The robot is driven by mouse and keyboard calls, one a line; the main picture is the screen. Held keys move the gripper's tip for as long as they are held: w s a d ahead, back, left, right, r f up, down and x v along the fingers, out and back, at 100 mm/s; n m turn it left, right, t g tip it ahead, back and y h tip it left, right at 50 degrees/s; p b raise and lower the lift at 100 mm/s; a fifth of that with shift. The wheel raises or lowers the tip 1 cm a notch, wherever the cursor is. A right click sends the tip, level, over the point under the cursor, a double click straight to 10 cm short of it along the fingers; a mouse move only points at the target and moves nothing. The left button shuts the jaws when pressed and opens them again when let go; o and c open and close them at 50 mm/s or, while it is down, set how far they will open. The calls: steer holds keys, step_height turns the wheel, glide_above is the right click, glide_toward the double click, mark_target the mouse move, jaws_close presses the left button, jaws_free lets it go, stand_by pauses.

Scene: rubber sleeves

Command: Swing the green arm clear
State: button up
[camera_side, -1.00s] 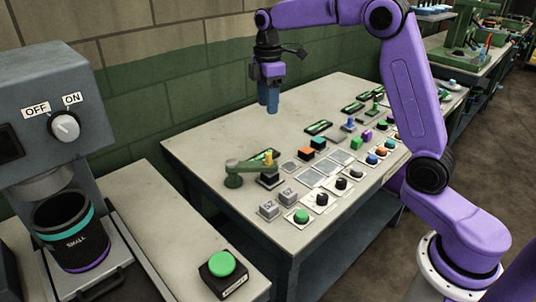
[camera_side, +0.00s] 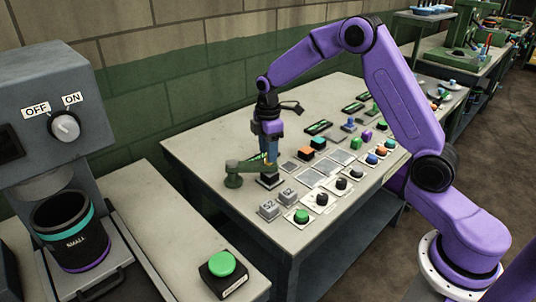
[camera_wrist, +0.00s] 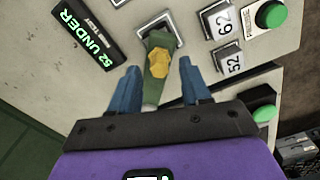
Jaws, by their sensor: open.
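The green arm (camera_side: 246,165) lies across the left part of the grey table, with its round pivot post (camera_side: 232,180) at its left end. Its other end reaches over a small dark block (camera_side: 269,181). In the wrist view the green arm (camera_wrist: 152,92) carries a yellow piece (camera_wrist: 159,65) on top. My gripper (camera_side: 270,147) is low over the arm's right end. In the wrist view the blue fingers of my gripper (camera_wrist: 160,68) are apart, one on each side of the green arm, with gaps showing. Whether a finger touches it I cannot tell.
Two grey blocks marked 52 (camera_side: 268,210) and 62 (camera_side: 288,196) and a green button (camera_side: 301,216) stand close by. A dark "52 UNDER" plate (camera_wrist: 75,30) lies beside the arm. Square plates and coloured blocks fill the right. The table's back left is clear.

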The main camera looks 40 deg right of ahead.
steer(key=shift+f, duration=1.05)
jaws_close()
